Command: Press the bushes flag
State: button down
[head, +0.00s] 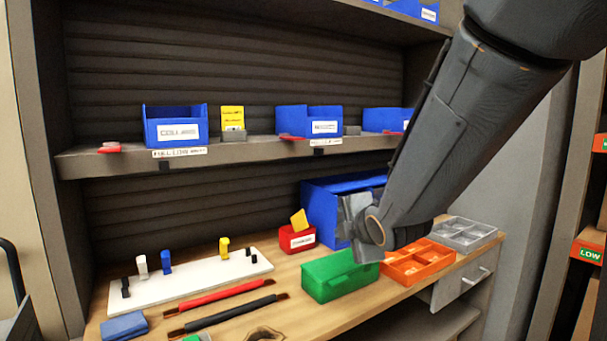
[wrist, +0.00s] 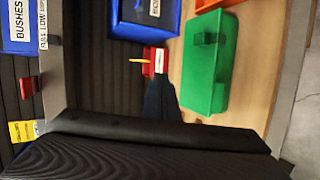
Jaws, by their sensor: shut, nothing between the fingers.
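The bushes flag is a small red tab (head: 291,138) on the middle shelf's front edge, at the lower left of the middle blue bin (head: 292,118). In the wrist view the red flag (wrist: 28,88) is at the left, below the blue bin (wrist: 18,28) labelled BUSHES in that turned picture. My gripper (head: 352,222) is shut and empty, below and to the right of the flag, in front of a large blue bin (head: 318,205) and apart from the flag. In the wrist view a dark finger (wrist: 160,100) shows at centre.
Similar red tabs sit by the left bin (head: 108,148) and right bin (head: 392,132). A yellow card (head: 232,116) stands left of the middle bin. Below are a green box (head: 340,278), a red bin (head: 296,240) and an orange tray (head: 420,262). Space before the shelf edge is clear.

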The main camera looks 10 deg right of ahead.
notch_tip(320, 180, up, 12)
jog(key=w+a+n+t+y+b, duration=0.1)
jog(key=n+t+y+b, duration=0.2)
jog(key=n, duration=0.7)
jog(key=w+a+n+t+y+b, duration=0.1)
jog(key=a+n+t+y+b, duration=0.1)
jog(key=n+b, duration=0.4)
jog(key=n+t+y, duration=0.1)
jog(key=n+t, duration=0.1)
jog(key=n, duration=0.3)
jog(key=shift+w+f+y, duration=0.25)
jog(key=shift+w+y, duration=0.05)
jog(key=shift+w, duration=0.1)
jog(key=shift+w, duration=0.1)
jog(key=w+a+r+p, duration=0.2)
jog(key=w+r, duration=0.4)
jog(key=w, duration=0.3)
jog(key=shift+a+r+p, duration=0.2)
jog(key=shift+a+p, duration=0.1)
jog(key=shift+a, duration=0.15)
jog(key=shift+d+r, duration=0.1)
